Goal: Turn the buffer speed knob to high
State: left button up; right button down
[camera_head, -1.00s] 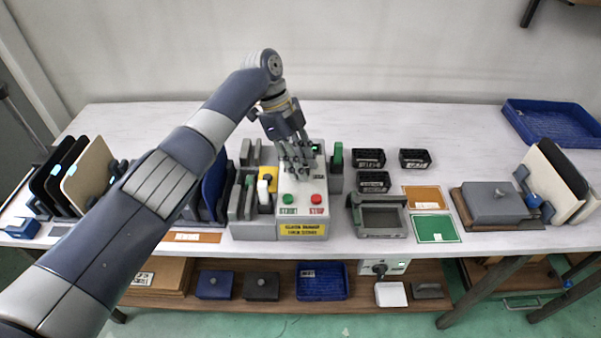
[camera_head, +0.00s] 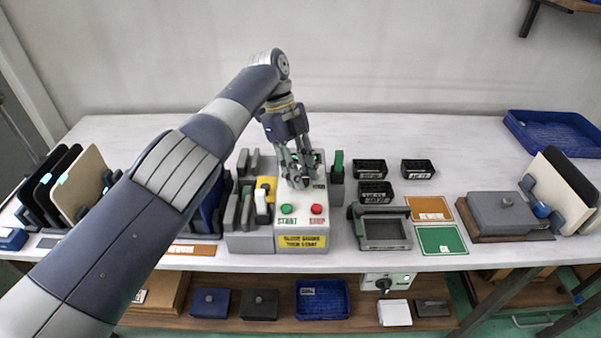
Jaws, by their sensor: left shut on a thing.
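The grey machine (camera_head: 249,243) stands at the front middle of the bench. Its pale control panel (camera_head: 312,228) has a green START button (camera_head: 287,209) and a red STOP button (camera_head: 316,209). My left gripper (camera_head: 300,182) points down onto the panel just behind these buttons. Its fingers are shut on a small part there, seemingly the buffer speed knob, which the fingers hide. I cannot read the knob's setting. A small green display shows partly behind the fingers. My right gripper is not in view.
A yellow warning label (camera_head: 302,242) is on the machine's front, and a green lever (camera_head: 338,162) stands at its right. Black bins (camera_head: 369,168), a grey frame (camera_head: 384,232) and a blue tray (camera_head: 553,133) lie to the right. A box with a black knob (camera_head: 384,284) sits below the bench.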

pick_arm(q)
jog(key=shift+w+r, duration=0.1)
jog(key=o, duration=1)
